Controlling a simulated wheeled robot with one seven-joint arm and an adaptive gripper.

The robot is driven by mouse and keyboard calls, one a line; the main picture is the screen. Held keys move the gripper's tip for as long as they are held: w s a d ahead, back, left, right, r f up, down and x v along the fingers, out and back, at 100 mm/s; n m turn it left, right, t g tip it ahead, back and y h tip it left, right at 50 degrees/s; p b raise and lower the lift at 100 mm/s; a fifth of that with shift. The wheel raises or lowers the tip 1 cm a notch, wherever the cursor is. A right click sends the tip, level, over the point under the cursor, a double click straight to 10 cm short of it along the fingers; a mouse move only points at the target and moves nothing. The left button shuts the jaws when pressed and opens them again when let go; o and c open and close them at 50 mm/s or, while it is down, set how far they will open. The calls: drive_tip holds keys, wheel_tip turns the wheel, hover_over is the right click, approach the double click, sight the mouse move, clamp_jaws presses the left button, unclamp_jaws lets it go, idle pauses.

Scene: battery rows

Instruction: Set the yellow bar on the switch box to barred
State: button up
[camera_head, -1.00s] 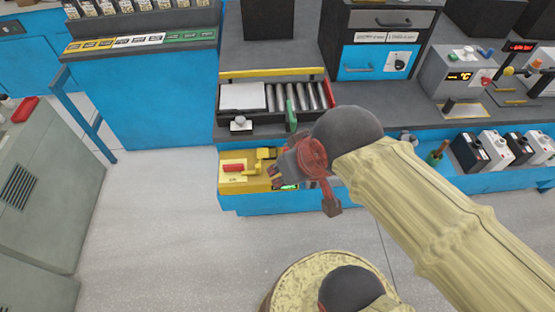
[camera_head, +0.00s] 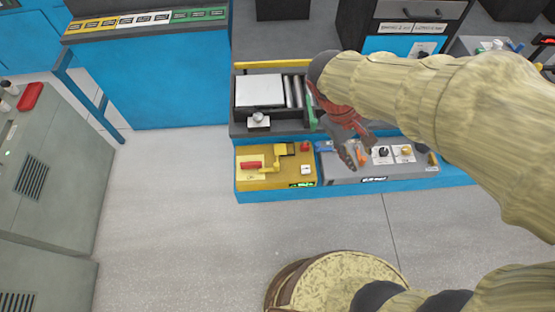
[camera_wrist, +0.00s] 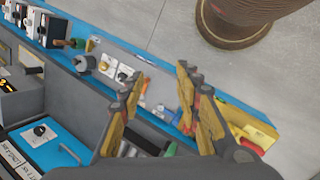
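The yellow switch box (camera_head: 270,182) stands on the blue ledge in the head view. It carries a red handle (camera_head: 251,165), a yellow bar-like part (camera_head: 284,149), a red button, a pale switch and a small green display. Its yellow body shows partly behind a finger in the wrist view (camera_wrist: 262,132). My gripper (camera_head: 354,158) is right of the box, above the grey panel, apart from the box. In the wrist view my gripper (camera_wrist: 163,108) has its fingers spread with nothing between them. The bar's exact setting is too small to read.
A grey panel (camera_head: 345,175) with knobs adjoins the box on the right. A roller tray with a white plate (camera_head: 260,91) and a green lever (camera_head: 311,112) is behind. A round drum (camera_head: 345,280) stands in front. The floor left of the box is clear.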

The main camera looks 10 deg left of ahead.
drive_tip(key=w+a+f+n+h+p, duration=0.3)
drive_tip(key=w+a+f+n+h, duration=0.15)
drive_tip(key=a, duration=0.25)
drive_tip(key=n+t+p, duration=0.8)
drive_tip(key=n+t, duration=0.7)
drive_tip(key=n, duration=0.3)
approach(276, 165)
drive_tip(key=x, duration=0.2)
drive_tip(key=shift+w+d+f+m, duration=0.15)
drive_tip(key=shift+w+m, duration=0.1)
drive_tip(key=shift+f, duration=0.1)
drive_tip(key=shift+w+d, duration=0.25)
drive_tip(key=shift+w, duration=0.15)
drive_tip(key=x, duration=0.6)
drive_tip(key=shift+w+d, duration=0.15)
drive_tip(key=shift+w, duration=0.2)
drive_tip(key=shift+c, duration=0.6)
